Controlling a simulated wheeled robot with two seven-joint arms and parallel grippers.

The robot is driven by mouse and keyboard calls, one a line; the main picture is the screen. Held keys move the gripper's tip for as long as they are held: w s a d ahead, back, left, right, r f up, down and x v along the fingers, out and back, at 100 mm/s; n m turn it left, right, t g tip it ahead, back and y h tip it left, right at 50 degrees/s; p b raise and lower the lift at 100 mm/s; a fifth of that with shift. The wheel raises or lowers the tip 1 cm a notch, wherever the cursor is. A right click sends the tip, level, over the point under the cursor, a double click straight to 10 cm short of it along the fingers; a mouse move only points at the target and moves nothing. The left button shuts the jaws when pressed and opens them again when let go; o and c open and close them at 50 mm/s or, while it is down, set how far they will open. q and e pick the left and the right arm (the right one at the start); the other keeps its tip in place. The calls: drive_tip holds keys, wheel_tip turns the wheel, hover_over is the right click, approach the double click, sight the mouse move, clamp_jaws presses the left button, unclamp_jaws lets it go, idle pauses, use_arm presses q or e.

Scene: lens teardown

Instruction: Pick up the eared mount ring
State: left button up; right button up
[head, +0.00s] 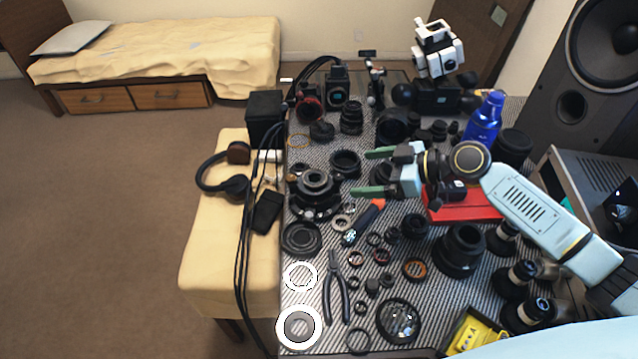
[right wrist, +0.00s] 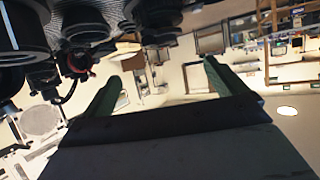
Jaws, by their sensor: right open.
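Two white rings lie at the near left of the patterned tabletop in the head view: a thinner ring (head: 300,276) and a wider ring (head: 298,326) with a grey centre. I cannot tell for sure which ring has ears; the thinner one seems to have small bumps. My right gripper (head: 372,172) has green fingers spread apart with nothing between them, above the middle of the table, well behind both rings. The open fingers also show in the right wrist view (right wrist: 162,85), which looks across the room and shows neither ring clearly. My left gripper is not in view.
Black pliers (head: 336,290) lie just right of the rings. A screwdriver (head: 364,222), a large lens (head: 316,187) and a black ring (head: 302,239) lie behind. A glass element (head: 398,321) sits to the right. A blue bottle (head: 484,121) stands at the back right.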

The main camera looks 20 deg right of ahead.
approach(311, 179)
drive_tip(key=w+a+f, duration=0.1)
drive_tip(key=w, duration=0.1)
drive_tip(key=shift+s+a+x, duration=0.15)
drive_tip(key=shift+s+x, duration=0.05)
drive_tip(key=shift+x, duration=1.1)
drive_tip(key=shift+s+a+x, duration=0.1)
drive_tip(key=shift+s+x, duration=0.1)
drive_tip(key=shift+x, duration=1.15)
drive_tip(key=shift+c, duration=0.4)
drive_tip(key=c, duration=1)
